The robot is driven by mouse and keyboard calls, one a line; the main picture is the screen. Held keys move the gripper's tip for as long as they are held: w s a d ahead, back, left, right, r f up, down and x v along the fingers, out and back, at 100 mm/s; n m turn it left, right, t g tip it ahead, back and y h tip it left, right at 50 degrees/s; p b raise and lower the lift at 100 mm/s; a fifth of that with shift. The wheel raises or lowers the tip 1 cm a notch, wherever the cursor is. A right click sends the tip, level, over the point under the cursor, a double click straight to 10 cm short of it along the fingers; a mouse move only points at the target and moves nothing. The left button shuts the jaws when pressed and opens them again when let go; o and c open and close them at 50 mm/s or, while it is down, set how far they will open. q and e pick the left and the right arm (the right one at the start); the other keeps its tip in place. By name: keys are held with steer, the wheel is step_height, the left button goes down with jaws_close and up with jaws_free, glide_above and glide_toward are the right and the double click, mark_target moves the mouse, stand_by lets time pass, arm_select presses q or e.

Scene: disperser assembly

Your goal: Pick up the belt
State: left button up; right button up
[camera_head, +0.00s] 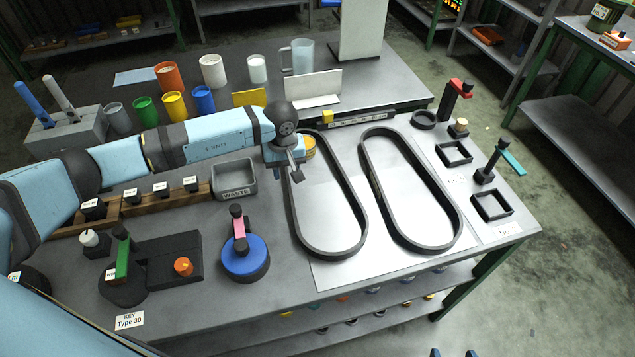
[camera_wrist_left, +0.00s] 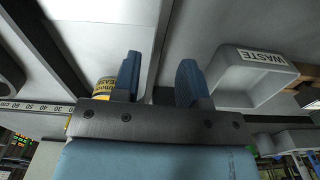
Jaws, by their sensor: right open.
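Two dark oval belts lie on a white sheet (camera_head: 330,262): a left belt (camera_head: 361,211) and a right belt (camera_head: 452,212). My left gripper (camera_head: 296,172) is at the upper left part of the left belt. In the left wrist view, the blue fingers of my left gripper (camera_wrist_left: 160,82) are apart. A dark strip, seemingly the left belt (camera_wrist_left: 164,45), runs between them with gaps visible. The arm hides part of that belt's far end. Only blue tips of my right gripper (camera_head: 453,353) show at the bottom edge, apart and away from the belts.
A yellow can (camera_head: 309,147) stands close beside my left gripper. A grey WASTE bin (camera_head: 235,192) is to its left, with a blue round base (camera_head: 245,262) in front. Black square frames (camera_head: 492,206) and clamps stand right of the belts. Cups and a mug (camera_head: 302,56) stand behind.

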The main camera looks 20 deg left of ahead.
mark_target(288, 180)
arm_select(q)
step_height(288, 180, down, 5)
steer(key=shift+d+r+p, duration=0.15)
steer(key=shift+r+p, duration=0.05)
steer(key=shift+p, duration=0.2)
steer(key=shift+c, duration=0.2)
jaws_close()
steer(key=shift+r, duration=0.1)
steer(key=shift+r, duration=0.1)
